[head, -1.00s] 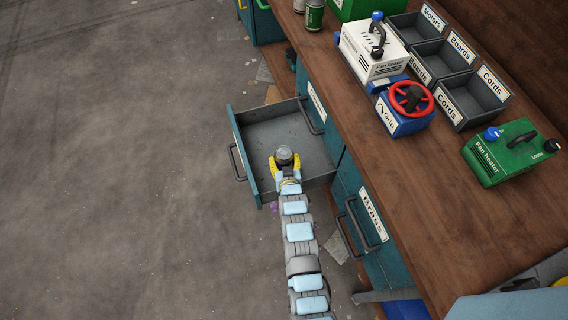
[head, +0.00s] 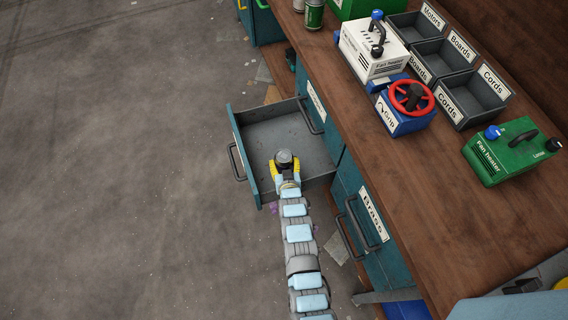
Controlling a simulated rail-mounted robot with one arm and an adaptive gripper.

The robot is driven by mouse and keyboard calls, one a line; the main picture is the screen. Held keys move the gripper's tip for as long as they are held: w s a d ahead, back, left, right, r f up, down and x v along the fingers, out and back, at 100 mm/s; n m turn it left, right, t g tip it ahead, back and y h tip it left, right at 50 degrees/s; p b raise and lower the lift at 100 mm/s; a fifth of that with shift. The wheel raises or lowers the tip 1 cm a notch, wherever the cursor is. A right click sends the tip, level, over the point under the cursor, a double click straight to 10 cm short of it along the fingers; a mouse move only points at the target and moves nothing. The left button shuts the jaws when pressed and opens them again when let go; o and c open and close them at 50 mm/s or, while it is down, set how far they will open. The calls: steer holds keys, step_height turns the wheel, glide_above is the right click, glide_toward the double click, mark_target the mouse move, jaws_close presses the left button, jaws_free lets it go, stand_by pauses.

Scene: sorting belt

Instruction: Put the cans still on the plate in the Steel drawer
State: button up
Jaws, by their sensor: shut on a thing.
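My gripper (head: 285,164) is over the open drawer (head: 262,134) and is shut on a grey can (head: 284,156), seen from above between its yellow fingers. I cannot tell how high the can is above the drawer floor. The rest of the drawer floor that shows is bare. The drawer's front faces away, so its label does not show. A green can (head: 314,14) stands on the bench at the top, beside a paler can (head: 298,5) cut by the picture edge. No plate shows.
The brown bench (head: 420,180) holds a white fan heater (head: 372,50), a blue grip box with a red wheel (head: 405,108), grey bins (head: 470,100) and a green fan heater (head: 510,152). A shut Brass drawer (head: 372,216) is nearer. The floor at left is clear.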

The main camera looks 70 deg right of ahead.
steer(key=o, duration=1)
steer(key=shift+s+a+f, duration=0.1)
steer(key=shift+a+f, duration=0.2)
steer(key=shift+f, duration=0.3)
steer(key=shift+s+a+f, duration=0.1)
steer(key=shift+a+f, duration=0.15)
steer(key=shift+f, duration=0.3)
steer(key=shift+a+f+g+y, duration=0.15)
steer(key=shift+f+g+y, duration=0.15)
steer(key=shift+f, duration=0.05)
steer(key=shift+a+r+p, duration=0.15)
steer(key=shift+r+p, duration=0.1)
steer(key=shift+r, duration=0.45)
steer(key=shift+a+r+p, duration=0.15)
steer(key=shift+r+p, duration=0.05)
steer(key=shift+r, duration=0.5)
steer(key=p+v, duration=0.3)
steer(key=v, duration=0.7)
steer(key=shift+s+r, duration=0.35)
steer(key=shift+r, duration=0.05)
